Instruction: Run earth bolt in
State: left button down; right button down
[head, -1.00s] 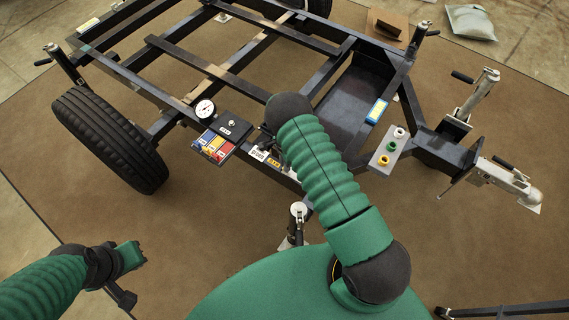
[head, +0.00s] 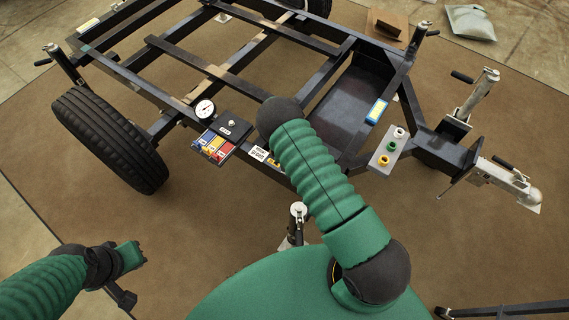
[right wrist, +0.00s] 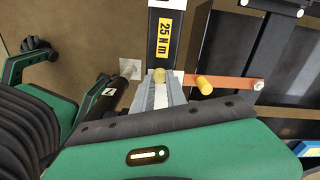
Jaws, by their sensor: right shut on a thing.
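In the right wrist view my right gripper (right wrist: 160,91) is shut on a small brass-yellow bolt (right wrist: 159,76), whose rounded end shows between the grey fingertips. It sits just below a black post with a yellow "25 N m" label (right wrist: 166,37). A second brass-yellow peg (right wrist: 204,86) stands on a copper-coloured bar (right wrist: 232,84) to the right. How deep the held bolt sits is hidden. In the head view my right forearm covers the right gripper. My left gripper (head: 128,273) hangs at the lower left, away from the trailer frame; its jaws are unclear.
The black trailer frame (head: 210,70) fills the upper head view, with a tyre (head: 110,140) at left. A gauge (head: 205,109) and a panel of coloured levers (head: 220,138) sit left of my right arm. A plate with coloured rings (head: 384,160) lies to its right.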

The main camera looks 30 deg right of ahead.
jog(key=shift+s+m, duration=0.2)
jog(key=shift+m, duration=0.1)
jog(key=c, duration=1.3)
grip_release()
jog(key=shift+r, duration=0.1)
jog(key=shift+c, duration=0.2)
jog(key=shift+w, duration=0.1)
jog(key=shift+r, duration=0.35)
notch_tip(320, 180, up, 16)
jog(key=p, duration=0.4)
jog(key=shift+r, duration=0.15)
jog(key=shift+a, duration=0.1)
